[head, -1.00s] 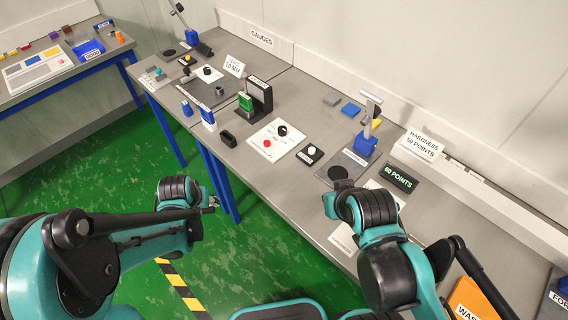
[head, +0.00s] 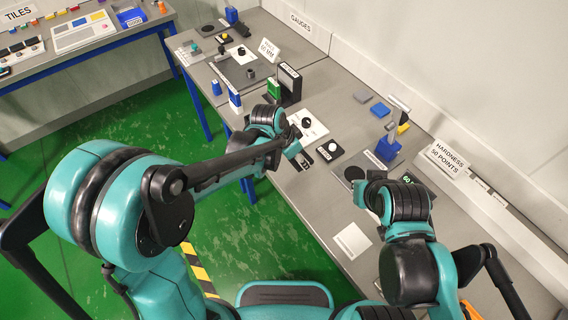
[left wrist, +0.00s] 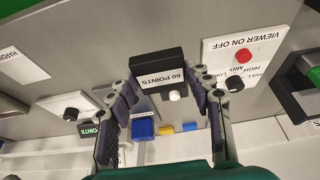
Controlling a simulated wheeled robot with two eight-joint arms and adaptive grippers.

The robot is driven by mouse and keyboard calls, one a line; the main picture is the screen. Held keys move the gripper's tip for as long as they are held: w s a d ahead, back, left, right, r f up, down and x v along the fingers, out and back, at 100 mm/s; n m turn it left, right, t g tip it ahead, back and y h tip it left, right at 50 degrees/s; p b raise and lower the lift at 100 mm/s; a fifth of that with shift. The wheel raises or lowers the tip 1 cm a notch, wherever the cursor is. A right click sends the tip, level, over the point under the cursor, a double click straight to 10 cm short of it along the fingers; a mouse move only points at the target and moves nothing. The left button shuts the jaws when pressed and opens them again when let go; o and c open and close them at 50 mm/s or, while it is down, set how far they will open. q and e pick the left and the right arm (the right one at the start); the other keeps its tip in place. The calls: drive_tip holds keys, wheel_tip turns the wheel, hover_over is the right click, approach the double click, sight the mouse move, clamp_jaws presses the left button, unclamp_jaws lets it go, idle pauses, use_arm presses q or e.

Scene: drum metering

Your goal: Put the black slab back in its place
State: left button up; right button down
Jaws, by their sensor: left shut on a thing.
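The black slab (left wrist: 158,72), with a white label reading "60 POINTS", is between the fingers of my left gripper (left wrist: 168,98) in the left wrist view. The gripper is shut on it.
A white panel (head: 311,122) with a black knob lies behind my left gripper. Black and green upright blocks (head: 288,82) stand farther left. A blue gauge (head: 388,149) and a "HARDNESS 50 POINTS" sign (head: 445,158) stand to the right. A white card (head: 352,240) lies near the front edge.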

use_arm(q)
drive_tip(key=b, duration=0.1)
hover_over(287, 165)
drive_tip(key=s+a, duration=0.1)
wheel_tip(287, 165, down, 3)
drive_tip(key=shift+f, duration=0.15)
wheel_tip(287, 165, down, 4)
drive_tip(key=shift+a+f+b, duration=0.1)
drive_tip(key=shift+b, duration=0.8)
drive_tip(key=o, duration=0.8)
drive_tip(key=shift+f, duration=0.1)
drive_tip(key=o, duration=0.5)
